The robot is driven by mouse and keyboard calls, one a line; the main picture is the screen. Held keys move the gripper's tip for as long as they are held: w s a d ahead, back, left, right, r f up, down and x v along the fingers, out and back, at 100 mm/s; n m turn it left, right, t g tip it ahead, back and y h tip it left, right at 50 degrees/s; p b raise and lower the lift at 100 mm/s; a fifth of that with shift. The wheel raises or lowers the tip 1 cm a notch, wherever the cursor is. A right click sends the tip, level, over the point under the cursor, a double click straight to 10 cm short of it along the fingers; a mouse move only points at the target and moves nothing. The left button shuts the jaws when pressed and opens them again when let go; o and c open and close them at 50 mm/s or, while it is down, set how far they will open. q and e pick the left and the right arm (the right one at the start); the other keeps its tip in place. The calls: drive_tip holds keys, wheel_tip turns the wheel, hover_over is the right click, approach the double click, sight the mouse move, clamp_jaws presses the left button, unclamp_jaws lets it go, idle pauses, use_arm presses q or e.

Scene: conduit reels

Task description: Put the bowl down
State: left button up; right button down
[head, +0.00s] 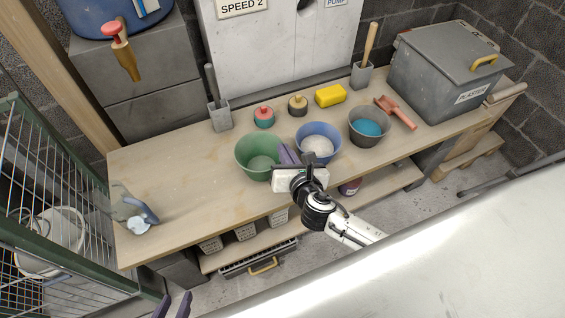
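A green bowl (250,160) and a blue bowl (330,131) stand side by side on the wooden workbench. The blue bowl has pale contents; a grey bowl (360,137) with blue contents stands to its right. My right gripper (293,156) is at the near rims of the green and blue bowls, its purple fingers between them. Its body hides the fingertips and the near rims, so I cannot tell whether it holds either bowl. My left gripper (173,306) is low at the bottom edge, its two purple fingers apart with nothing between them.
A red scoop (395,112) and a grey lidded bin (445,75) are at the right.

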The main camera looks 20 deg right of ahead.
wheel_tip(320, 180, down, 4)
drive_tip(key=shift+r+b, duration=0.15)
drive_tip(key=shift+b, duration=0.6)
drive_tip(key=c, duration=2.4)
unclamp_jaws()
drive_tip(key=shift+c, duration=0.2)
drive_tip(key=o, duration=0.4)
drive_tip(key=shift+o, duration=0.2)
